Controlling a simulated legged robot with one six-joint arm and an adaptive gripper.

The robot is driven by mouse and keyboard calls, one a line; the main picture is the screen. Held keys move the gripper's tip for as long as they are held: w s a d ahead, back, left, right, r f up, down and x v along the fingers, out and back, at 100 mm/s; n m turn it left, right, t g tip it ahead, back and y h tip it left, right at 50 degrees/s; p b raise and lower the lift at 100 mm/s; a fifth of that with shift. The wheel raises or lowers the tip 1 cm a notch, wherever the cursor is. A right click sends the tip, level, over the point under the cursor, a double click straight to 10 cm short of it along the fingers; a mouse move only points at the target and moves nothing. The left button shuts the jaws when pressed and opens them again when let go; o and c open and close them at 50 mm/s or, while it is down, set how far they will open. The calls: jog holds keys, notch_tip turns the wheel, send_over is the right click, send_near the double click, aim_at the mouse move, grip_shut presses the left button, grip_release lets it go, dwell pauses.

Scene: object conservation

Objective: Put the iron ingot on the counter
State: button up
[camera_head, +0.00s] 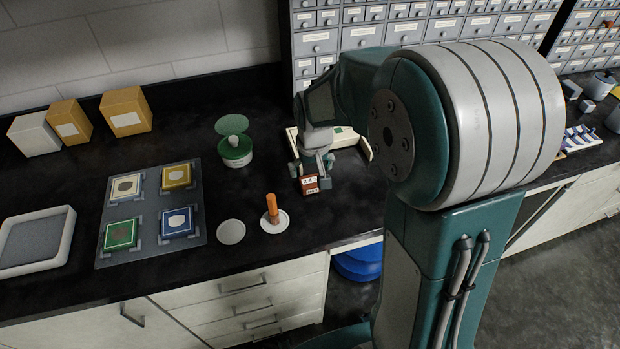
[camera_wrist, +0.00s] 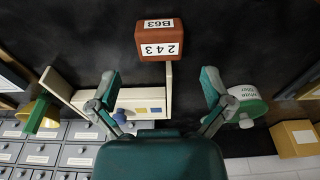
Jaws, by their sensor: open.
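A reddish-brown block (camera_head: 310,184) with white number labels, likely the iron ingot, appears to rest on the black counter (camera_head: 300,235). In the wrist view, the block (camera_wrist: 160,42) shows labels 243 and B63, beyond my fingertips. My gripper (camera_head: 318,165) is just behind the block in the head view, pointing down. In the wrist view, my gripper (camera_wrist: 160,88) has its two fingers spread wide with nothing between them. I cannot tell whether the block touches the cream tray's edge.
A cream tray (camera_head: 352,137) lies behind my gripper. A green-and-white tin (camera_head: 235,150) stands left. An orange cylinder (camera_head: 271,208) stands on a white dish, beside an empty dish (camera_head: 231,232). A grey mat (camera_head: 150,249) holds framed samples. Drawer cabinets (camera_head: 318,40) line the back.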

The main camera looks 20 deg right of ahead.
aim_at(312, 186)
notch_tip(312, 186, up, 6)
jog(key=s, duration=0.1)
jog(key=s+r+t, duration=0.2)
jog(key=s+r, duration=0.2)
jog(key=s, duration=0.6)
jog(key=s+r+t, duration=0.1)
jog(key=s+r, duration=0.3)
jog(key=s, duration=0.5)
jog(key=shift+s+r+t, duration=0.25)
jog(key=shift+s+t, duration=0.15)
